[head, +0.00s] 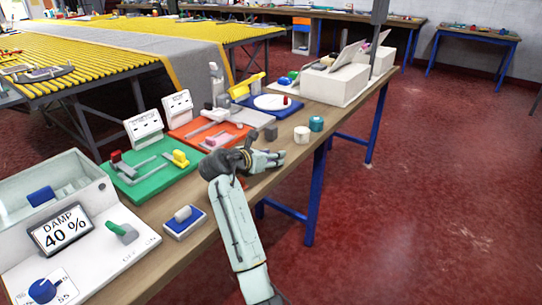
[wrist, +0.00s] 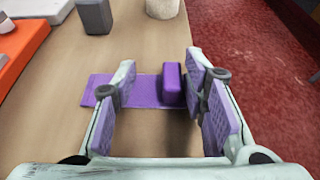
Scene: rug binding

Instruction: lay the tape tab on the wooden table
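The tape tab appears as a flat purple strip (wrist: 148,91) with a raised purple block (wrist: 173,83) near its right end. It looks to lie flat on the wooden table (wrist: 55,115). My gripper (wrist: 162,75) is open around the raised block, with one finger on each side. The block is nearer the right finger, and I cannot tell whether they touch. The left finger covers part of the strip. In the head view my gripper (head: 277,157) is low over the table (head: 262,184) near its right edge, and the tab is hidden there.
Beyond my gripper stand a dark grey block (head: 270,132), a white cylinder (head: 301,134) and a teal roll (head: 316,123). An orange board (head: 207,130) and a green board (head: 150,177) lie to the left. The table's edge and red floor are close on the right.

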